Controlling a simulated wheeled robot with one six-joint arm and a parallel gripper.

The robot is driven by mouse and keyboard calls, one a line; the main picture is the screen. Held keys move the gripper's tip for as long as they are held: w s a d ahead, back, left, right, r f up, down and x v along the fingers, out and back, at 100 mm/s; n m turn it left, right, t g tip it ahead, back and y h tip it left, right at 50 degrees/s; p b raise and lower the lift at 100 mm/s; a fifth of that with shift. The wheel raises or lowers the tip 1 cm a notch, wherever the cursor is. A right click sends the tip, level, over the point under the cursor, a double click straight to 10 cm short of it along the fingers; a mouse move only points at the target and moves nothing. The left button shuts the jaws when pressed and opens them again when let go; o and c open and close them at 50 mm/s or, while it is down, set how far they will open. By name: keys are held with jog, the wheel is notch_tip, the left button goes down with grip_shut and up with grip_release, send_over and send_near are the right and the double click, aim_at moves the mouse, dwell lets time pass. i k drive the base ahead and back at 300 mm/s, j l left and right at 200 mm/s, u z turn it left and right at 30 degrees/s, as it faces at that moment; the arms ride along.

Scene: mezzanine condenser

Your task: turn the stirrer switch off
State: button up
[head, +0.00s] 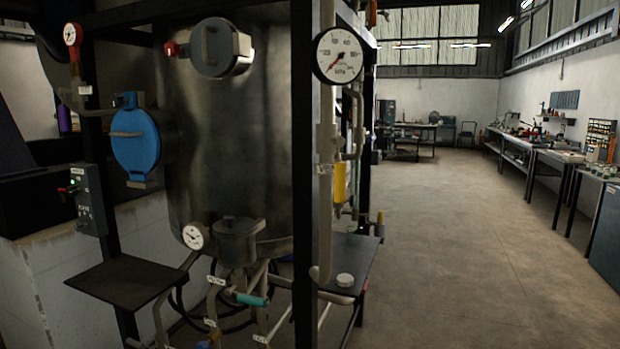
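A grey control box (88,200) is mounted on a black frame post at the left of the head view. A large dark metal vessel (235,130) stands just right of the box. My gripper is not in view.
A black shelf (128,284) juts out below the box. A blue round valve or flange (135,140) and a pressure gauge (338,55) are on the rig. Pipes crowd the vessel's underside. Open floor (450,240) lies to the right, with workbenches (540,155) along the far-right wall.

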aim_at(72, 191)
jog(key=u, duration=1.55)
